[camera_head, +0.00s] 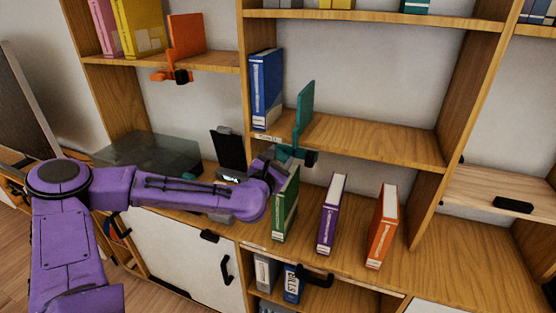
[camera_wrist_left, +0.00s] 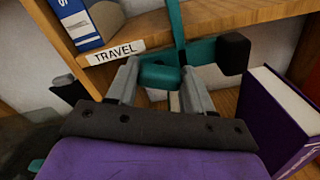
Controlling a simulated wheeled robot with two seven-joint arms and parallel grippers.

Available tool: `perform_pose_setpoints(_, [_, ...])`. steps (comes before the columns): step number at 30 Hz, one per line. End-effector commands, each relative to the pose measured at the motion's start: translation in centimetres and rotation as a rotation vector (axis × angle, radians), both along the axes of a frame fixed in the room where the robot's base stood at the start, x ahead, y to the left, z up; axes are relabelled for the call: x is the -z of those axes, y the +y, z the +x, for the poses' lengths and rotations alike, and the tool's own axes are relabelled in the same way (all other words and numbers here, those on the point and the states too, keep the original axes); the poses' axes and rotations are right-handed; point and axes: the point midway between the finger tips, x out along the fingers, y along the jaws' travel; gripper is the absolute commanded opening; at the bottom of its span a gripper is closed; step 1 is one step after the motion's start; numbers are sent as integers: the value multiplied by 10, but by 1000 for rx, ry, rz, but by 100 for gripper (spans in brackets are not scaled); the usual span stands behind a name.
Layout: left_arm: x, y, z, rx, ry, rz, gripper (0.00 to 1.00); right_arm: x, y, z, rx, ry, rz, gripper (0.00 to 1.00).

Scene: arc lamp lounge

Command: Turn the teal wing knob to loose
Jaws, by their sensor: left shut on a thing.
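The teal wing knob (camera_wrist_left: 160,77) shows in the left wrist view between the two grey fingers of my left gripper (camera_wrist_left: 161,86), which is shut on it. It sits on the underside of a teal bookend clamp (camera_head: 304,107) at the front edge of the middle shelf. A black block (camera_wrist_left: 234,53) sticks out at the clamp's right; it also shows in the head view (camera_head: 311,158). In the head view my left gripper (camera_head: 274,164) reaches up to the clamp from below, and my wrist and fingers hide most of the knob. My right gripper is in neither view.
A blue book (camera_head: 266,88) stands on the shelf left of the clamp, above a TRAVEL label (camera_wrist_left: 115,52). Green (camera_head: 285,208), purple (camera_head: 331,214) and orange (camera_head: 383,227) books stand on the counter below. An orange clamp (camera_head: 186,38) is on the upper left shelf.

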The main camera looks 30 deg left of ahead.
Motion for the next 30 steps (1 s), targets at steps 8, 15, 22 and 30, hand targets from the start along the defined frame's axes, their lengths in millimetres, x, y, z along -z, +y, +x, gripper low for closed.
perform_pose_setpoints(8, [-1, -1, 1, -2, 58, 255, 21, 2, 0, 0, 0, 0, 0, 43])
perform_pose_setpoints(15, [0, -2, 1, -2, 111, 477, 21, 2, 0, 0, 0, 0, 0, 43])
perform_pose_setpoints(22, [0, -2, 1, -3, 162, 688, 21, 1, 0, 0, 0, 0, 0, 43])
perform_pose_setpoints(30, [2, -2, 1, -3, 213, 904, 21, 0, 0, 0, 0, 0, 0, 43])
